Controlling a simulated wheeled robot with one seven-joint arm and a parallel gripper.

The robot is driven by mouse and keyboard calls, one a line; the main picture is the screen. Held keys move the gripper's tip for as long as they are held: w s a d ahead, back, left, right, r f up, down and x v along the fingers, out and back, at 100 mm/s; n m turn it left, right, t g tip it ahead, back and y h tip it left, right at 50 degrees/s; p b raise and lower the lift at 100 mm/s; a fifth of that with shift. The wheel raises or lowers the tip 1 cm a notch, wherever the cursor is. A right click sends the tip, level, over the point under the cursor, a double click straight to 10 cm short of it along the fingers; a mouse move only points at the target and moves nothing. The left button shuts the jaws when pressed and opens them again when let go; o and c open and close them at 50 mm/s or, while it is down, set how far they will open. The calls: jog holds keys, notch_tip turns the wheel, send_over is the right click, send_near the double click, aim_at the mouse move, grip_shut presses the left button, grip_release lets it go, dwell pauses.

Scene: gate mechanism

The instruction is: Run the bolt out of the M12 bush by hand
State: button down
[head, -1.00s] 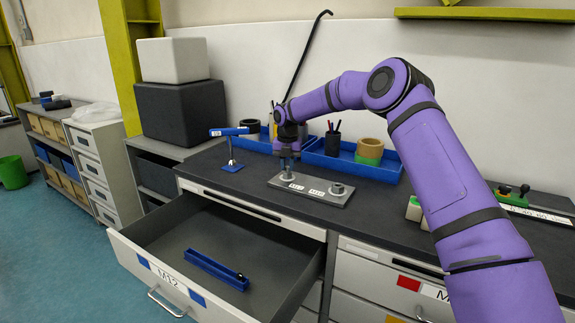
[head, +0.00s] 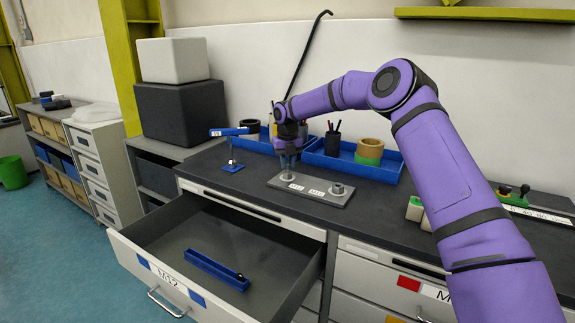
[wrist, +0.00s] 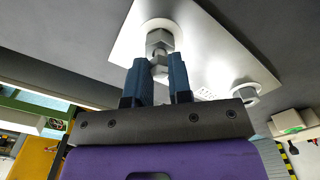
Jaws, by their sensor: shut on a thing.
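My gripper (head: 287,165) is over the left end of the grey plate (head: 330,197) on the bench. In the wrist view its two blue fingers (wrist: 162,75) are shut on the bolt (wrist: 159,43), a grey hex piece standing at the plate's bush. The bush's white round collar shows around the bolt's base, and the fingers hide part of the bolt. A second bush (head: 338,189) sits on the right part of the plate and also shows in the wrist view (wrist: 246,92). Two white labels lie on the plate between them; I cannot read them surely.
An open drawer (head: 222,240) marked M12 juts out below the bench and holds a blue narrow tray (head: 216,268). A blue stand-like tool (head: 231,150) is left of the plate. A blue tray (head: 352,167) with tape rolls and pens stands behind.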

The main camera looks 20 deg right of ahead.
jog(key=shift+r, duration=0.25)
jog(key=shift+r, duration=1.5)
jog(key=shift+r, duration=0.7)
jog(key=shift+r, duration=0.9)
